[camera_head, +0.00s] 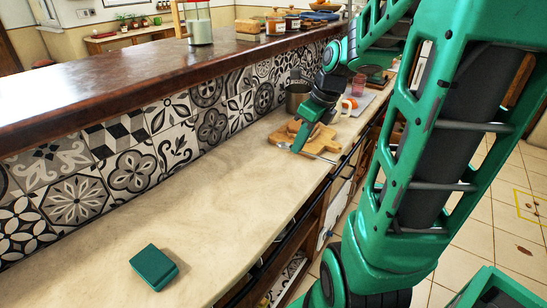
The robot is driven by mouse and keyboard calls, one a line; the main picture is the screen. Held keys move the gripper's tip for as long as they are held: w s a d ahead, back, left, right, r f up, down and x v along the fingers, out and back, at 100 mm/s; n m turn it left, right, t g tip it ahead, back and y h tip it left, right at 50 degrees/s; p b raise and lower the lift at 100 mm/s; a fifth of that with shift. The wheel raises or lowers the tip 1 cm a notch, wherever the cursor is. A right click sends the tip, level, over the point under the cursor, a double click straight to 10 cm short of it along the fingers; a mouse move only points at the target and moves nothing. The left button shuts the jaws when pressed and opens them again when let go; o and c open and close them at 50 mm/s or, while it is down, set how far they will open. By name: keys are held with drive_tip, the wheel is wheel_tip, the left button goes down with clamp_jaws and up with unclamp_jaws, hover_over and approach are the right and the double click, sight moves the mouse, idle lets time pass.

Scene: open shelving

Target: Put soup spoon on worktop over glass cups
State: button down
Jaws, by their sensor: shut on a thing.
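My gripper (298,148) is low over the worktop (225,195), beside the wooden cutting boards. It is shut on a thin grey utensil, which looks like the soup spoon (325,159). The spoon sticks out to the right of the fingers toward the worktop's front edge; its other end is hidden by the gripper. I cannot tell whether it touches the worktop. A pinkish glass cup (358,87) stands farther back along the worktop, past my gripper, partly behind my arm.
Wooden cutting boards (325,141) lie by the gripper. A green box (153,267) lies on the near worktop, which is otherwise clear. A tiled wall and raised dark counter (130,86) border the left.

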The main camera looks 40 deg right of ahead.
drive_tip(key=w+f, duration=0.1)
drive_tip(key=w, duration=0.1)
drive_tip(key=w+d+f, duration=0.1)
drive_tip(key=w+f, duration=0.1)
drive_tip(key=w, duration=0.1)
drive_tip(key=w+d+f, duration=0.1)
drive_tip(key=w+f, duration=0.1)
drive_tip(key=shift+w+d, duration=0.15)
drive_tip(key=shift+w, duration=0.2)
drive_tip(key=shift+f, duration=2)
drive_tip(key=c, duration=1.9)
unclamp_jaws()
drive_tip(key=shift+c, duration=0.2)
drive_tip(key=v, duration=1.2)
drive_tip(key=s+a+f+n+g, duration=0.1)
drive_tip(key=s+a+n, duration=0.1)
drive_tip(key=s+n, duration=0.5)
drive_tip(key=s+a+f+n+g+h, duration=0.1)
drive_tip(key=s+a+n, duration=0.2)
drive_tip(key=s+n, duration=0.5)
drive_tip(key=s+a+f+n+g, duration=0.1)
drive_tip(key=s+a+f+n, duration=0.1)
drive_tip(key=s+n, duration=0.6)
drive_tip(key=a+n, duration=0.1)
drive_tip(key=n, duration=0.1)
drive_tip(key=shift+s+a+n+g, duration=0.2)
drive_tip(key=shift+n+g, duration=0.1)
drive_tip(key=shift+n, duration=0.1)
